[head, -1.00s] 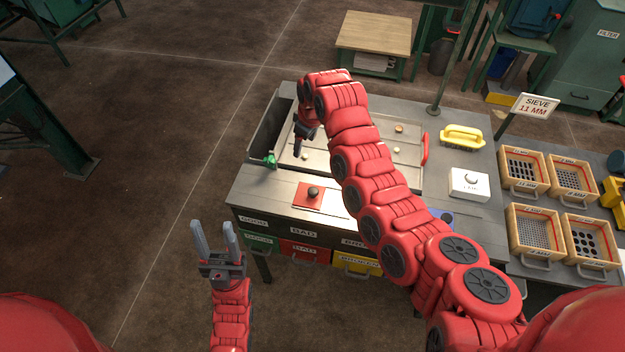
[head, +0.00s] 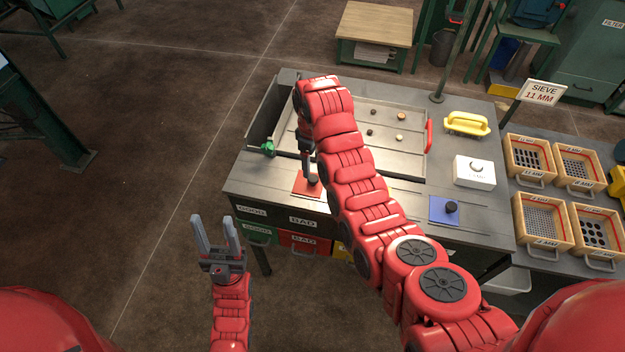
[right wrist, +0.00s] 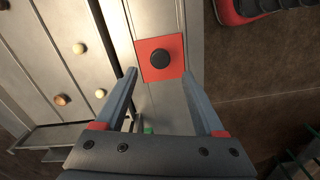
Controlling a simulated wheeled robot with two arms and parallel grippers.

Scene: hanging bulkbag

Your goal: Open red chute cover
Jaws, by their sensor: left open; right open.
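The red chute cover (head: 304,184) is a flat red square plate with a dark round knob, lying in the table's front strip. In the right wrist view the red cover (right wrist: 148,72) lies flat, its black knob (right wrist: 160,59) just beyond and between the fingertips. My right gripper (head: 311,178) is open above the cover, partly hiding its knob in the head view. In the right wrist view its fingers (right wrist: 160,82) are apart with nothing between them. My left gripper (head: 213,222) is open and empty, in front of the table's left front corner.
A blue cover with a knob (head: 450,208) lies further right. A metal tray (head: 395,155) with several small round pieces is behind. Labelled drawers (head: 303,242) are below. Sieves (head: 540,236) fill the right table.

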